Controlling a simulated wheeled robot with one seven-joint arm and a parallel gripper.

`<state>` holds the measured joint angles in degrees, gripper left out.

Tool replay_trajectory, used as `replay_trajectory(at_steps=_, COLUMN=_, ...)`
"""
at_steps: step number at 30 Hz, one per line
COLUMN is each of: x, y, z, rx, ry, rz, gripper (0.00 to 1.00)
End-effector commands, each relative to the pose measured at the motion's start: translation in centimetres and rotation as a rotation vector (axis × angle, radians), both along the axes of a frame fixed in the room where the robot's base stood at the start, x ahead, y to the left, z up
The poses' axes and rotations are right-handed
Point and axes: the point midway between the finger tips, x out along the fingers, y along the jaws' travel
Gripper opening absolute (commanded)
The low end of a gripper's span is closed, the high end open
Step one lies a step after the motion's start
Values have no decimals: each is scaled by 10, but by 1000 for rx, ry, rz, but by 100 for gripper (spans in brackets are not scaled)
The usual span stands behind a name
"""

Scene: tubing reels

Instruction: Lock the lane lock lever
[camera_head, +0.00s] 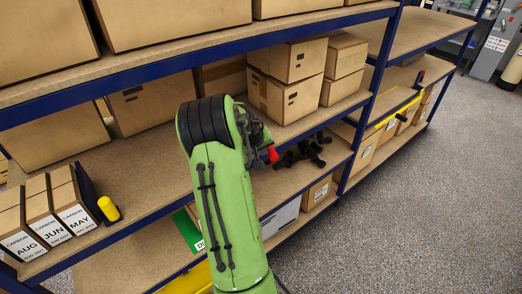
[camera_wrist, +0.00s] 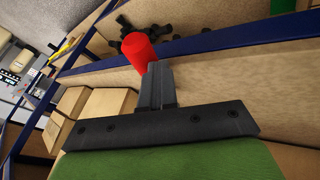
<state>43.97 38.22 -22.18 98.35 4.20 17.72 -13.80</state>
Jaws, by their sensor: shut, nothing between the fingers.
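A red cylindrical knob (camera_wrist: 138,50), which looks like the end of a lever, is just beyond my fingertips in the wrist view. It also shows in the head view (camera_head: 272,154), beside my wrist and partly hidden by it. My gripper (camera_wrist: 157,68) is shut and empty, with its fingertips close to the knob's base; I cannot tell whether they touch it. The rest of the lever and its mount are hidden. No label shows whether this is the lane lock lever.
Black fittings (camera_head: 303,153) lie on the shelf behind the knob. Cardboard boxes (camera_head: 288,62) stand above. Blue shelf beams (camera_head: 180,62) border the space. A yellow knob (camera_head: 108,208) stands beside labelled carbon boxes (camera_head: 45,218) at left. The floor (camera_head: 430,200) at right is clear.

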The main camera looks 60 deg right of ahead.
Motion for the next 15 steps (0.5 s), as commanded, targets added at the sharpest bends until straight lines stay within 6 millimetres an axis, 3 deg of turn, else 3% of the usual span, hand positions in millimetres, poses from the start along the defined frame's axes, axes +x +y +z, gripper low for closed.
replay_trajectory(at_steps=8, x=-12, y=-6, z=-2, rx=-1, ry=1, rz=91, gripper=0)
replay_trajectory(at_steps=15, x=-29, y=-18, z=-2, rx=-2, ry=1, rz=277, gripper=0)
